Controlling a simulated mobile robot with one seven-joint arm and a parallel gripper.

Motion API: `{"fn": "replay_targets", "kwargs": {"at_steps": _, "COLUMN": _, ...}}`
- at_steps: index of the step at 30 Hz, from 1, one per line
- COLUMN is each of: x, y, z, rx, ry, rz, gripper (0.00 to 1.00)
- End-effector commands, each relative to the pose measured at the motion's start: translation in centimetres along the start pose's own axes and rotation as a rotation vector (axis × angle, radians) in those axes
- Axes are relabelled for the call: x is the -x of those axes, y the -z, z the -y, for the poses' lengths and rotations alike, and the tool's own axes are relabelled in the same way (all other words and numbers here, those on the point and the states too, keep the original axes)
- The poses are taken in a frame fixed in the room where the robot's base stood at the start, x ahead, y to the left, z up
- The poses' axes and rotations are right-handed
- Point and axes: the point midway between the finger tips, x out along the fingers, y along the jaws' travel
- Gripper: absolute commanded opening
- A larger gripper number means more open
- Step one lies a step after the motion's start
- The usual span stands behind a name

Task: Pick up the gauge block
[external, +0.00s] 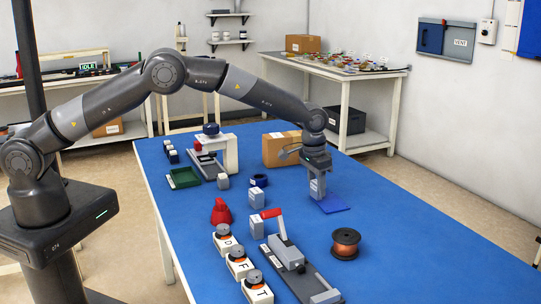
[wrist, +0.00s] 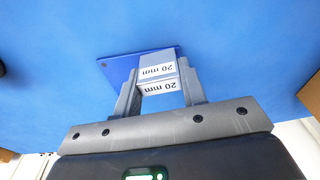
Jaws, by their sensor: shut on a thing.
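My gripper (external: 317,188) points down over the right part of the blue table. In the wrist view its two fingers (wrist: 159,85) are shut on a grey gauge block (wrist: 157,70) with white labels reading "20 mm". The block sits between the fingers, which cover its sides. A dark blue square plate (external: 334,204) lies on the table just beside and below the fingertips; it also shows behind the block in the wrist view (wrist: 118,70). I cannot tell whether the block touches the plate or the table.
Similar grey blocks stand at left (external: 256,200). A cardboard box (external: 281,149) is behind. The table's right side is clear.

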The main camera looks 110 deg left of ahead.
Motion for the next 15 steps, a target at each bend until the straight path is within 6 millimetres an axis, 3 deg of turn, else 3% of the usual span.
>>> {"fn": "replay_targets", "kwargs": {"at_steps": 7, "x": 3.8, "y": 0.5, "z": 0.0, "rx": -0.001, "ry": -0.001, "rz": -0.005, "gripper": 0.09}}
{"fn": "replay_targets", "kwargs": {"at_steps": 15, "x": 7.8, "y": -3.5, "z": -4.6, "rx": -0.005, "ry": 0.0, "rz": -0.002, "gripper": 0.09}}
